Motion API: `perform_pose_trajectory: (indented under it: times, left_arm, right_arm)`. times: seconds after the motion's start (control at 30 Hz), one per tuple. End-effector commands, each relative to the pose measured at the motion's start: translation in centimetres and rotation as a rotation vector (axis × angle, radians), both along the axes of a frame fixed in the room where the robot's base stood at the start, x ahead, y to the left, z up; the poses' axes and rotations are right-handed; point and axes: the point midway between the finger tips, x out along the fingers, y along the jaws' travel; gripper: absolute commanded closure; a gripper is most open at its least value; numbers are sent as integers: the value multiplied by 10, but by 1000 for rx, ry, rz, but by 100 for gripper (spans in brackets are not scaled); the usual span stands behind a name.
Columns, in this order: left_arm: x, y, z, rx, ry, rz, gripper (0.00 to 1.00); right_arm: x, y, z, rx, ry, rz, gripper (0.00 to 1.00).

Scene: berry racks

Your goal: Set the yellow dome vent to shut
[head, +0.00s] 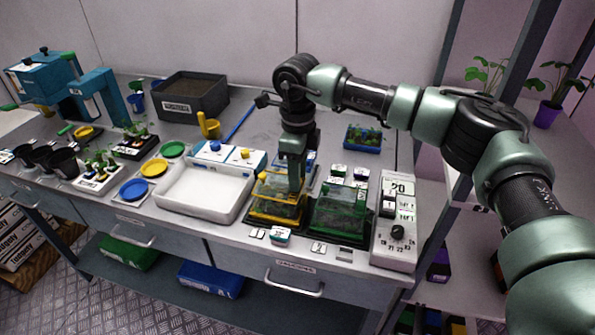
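The yellow dome (266,208) is a clear box with a yellow frame, standing on the bench right of the white tray. My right gripper (295,190) points straight down over the top of the yellow dome, at or very near its lid. The gripper covers that part of the lid, so the vent and its setting are hidden. I cannot tell whether the fingers touch the vent, or whether they are open or shut. My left gripper is not in view.
A green dome (340,212) stands close on the right, then a control box (409,208) with a dial and a "20" display. A white tray (203,193) is on the left. Small labelled blocks lie at the front edge. A blue tray of seedlings (362,138) is behind.

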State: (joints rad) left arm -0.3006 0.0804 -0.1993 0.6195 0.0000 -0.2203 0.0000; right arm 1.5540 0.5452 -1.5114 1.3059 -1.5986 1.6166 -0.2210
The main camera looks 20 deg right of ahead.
Motion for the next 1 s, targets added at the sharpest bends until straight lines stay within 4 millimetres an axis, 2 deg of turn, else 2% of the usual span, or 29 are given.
perform_pose_trajectory:
  times: [0.2, 0.33, 1.0]
  left_arm:
    - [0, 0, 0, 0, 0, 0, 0]
    - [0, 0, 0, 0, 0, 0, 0]
    - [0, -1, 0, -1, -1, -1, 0]
  right_arm:
    - [0, 0, -1, 0, 0, 0, 65]
    - [0, 0, 0, 1, -1, 0, 100]
    - [0, 0, 0, 1, -1, 0, 100]
